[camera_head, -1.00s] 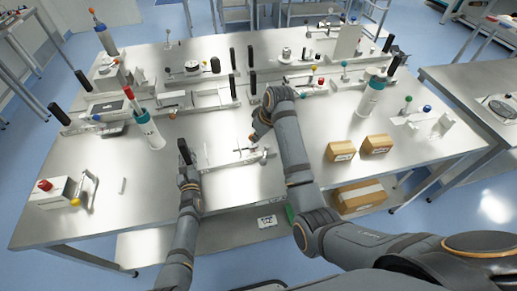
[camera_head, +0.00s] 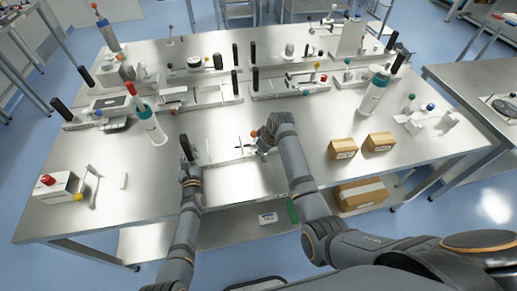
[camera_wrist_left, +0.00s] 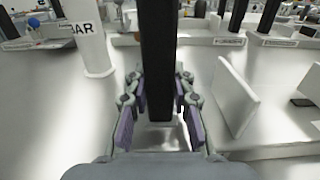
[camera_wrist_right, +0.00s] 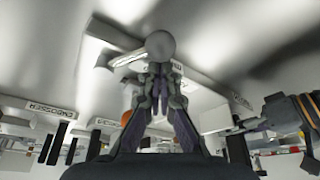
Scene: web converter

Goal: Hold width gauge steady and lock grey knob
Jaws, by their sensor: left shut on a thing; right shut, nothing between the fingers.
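The width gauge (camera_head: 228,158) is a low pale rail with upright plates and a black upright handle at its left end, on the near middle of the table. My left gripper (camera_head: 187,160) is at that end. In the left wrist view, the fingers (camera_wrist_left: 158,112) close around the black handle (camera_wrist_left: 158,50). My right gripper (camera_head: 262,142) is over the gauge's right end. In the right wrist view, its fingers (camera_wrist_right: 160,85) are shut and empty, with tips right at a round grey knob (camera_wrist_right: 160,45); contact is unclear. The knob is hidden in the head view.
A white cylinder with a red tip (camera_head: 150,122) stands left of the gauge. Two cardboard boxes (camera_head: 343,148) (camera_head: 379,142) lie to the right. More fixtures with black handles line the back.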

